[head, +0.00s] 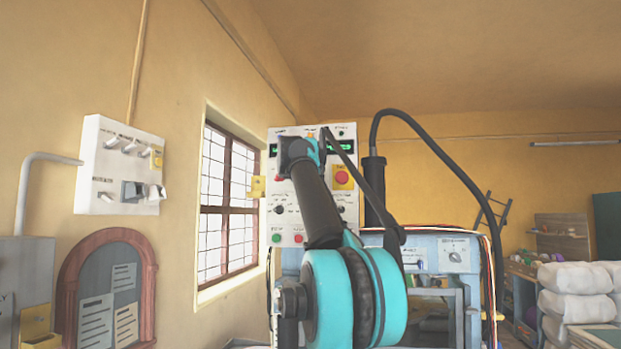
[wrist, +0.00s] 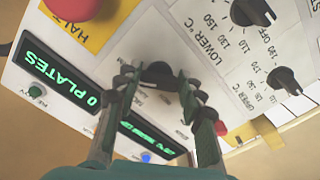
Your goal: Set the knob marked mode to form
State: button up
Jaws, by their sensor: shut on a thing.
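The white control panel (head: 293,226) stands ahead in the head view, partly hidden by my arm. In the wrist view it appears turned, nearly upside down. A black knob (wrist: 158,74) sits between the fingertips of my gripper (wrist: 157,80), beside the green displays. The gripper is shut on this knob. The fingers cover much of the lettering around it, so I cannot read its name or the setting it points at. In the head view my arm hides the knob and most of the gripper.
A red halt button (wrist: 72,8) on yellow is at upper left. A green display (wrist: 57,75) reads "0 PLATES". A thick black hose (head: 440,140) arches right of the panel.

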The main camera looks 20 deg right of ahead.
jog(key=o, duration=1.1)
jog(key=v, duration=1.2)
